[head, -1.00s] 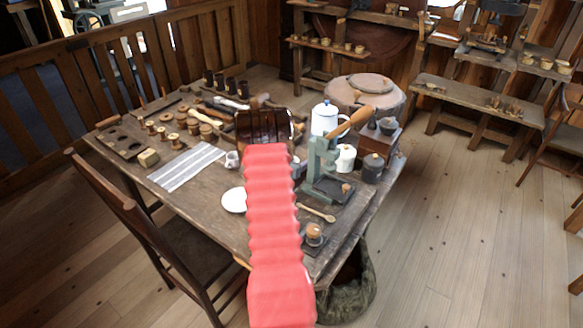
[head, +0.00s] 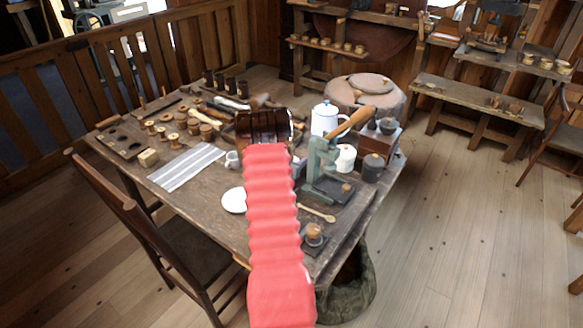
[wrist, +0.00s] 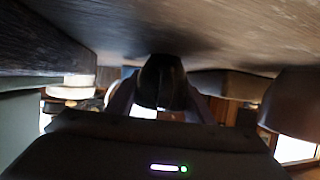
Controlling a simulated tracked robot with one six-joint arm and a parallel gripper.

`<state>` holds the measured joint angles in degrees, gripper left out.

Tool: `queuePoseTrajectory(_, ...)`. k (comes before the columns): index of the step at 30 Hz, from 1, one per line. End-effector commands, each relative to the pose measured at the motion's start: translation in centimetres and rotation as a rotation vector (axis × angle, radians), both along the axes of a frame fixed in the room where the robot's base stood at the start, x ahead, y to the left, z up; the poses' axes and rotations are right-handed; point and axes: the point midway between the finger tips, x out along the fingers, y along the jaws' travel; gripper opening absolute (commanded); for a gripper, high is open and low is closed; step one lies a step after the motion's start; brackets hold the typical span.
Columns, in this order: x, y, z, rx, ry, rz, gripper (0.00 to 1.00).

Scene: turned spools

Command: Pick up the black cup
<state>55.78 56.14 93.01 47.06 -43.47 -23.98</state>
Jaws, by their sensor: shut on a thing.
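The black cup (wrist: 162,74) is in the middle of the wrist view, dark and close to the camera. In the head view my red arm reaches over the table (head: 222,262), and I cannot make out the cup or the fingertips there.
A green lever press (head: 318,165), a white-blue pot (head: 325,119) and a dark canister (head: 372,168) stand right of my arm. A white saucer (head: 234,200), a small white mug (head: 232,159), a striped cloth (head: 187,166) and several spools (head: 180,123) lie left.

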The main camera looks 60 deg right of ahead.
Motion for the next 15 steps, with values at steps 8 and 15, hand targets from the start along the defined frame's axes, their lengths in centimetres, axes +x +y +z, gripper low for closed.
queuePoseTrajectory(8,0.01,-0.02,0.04,-0.001,0.0,0.0,0.23)
queuePoseTrajectory(15,0.02,-0.03,0.63,-0.001,-0.001,0.0,0.23)
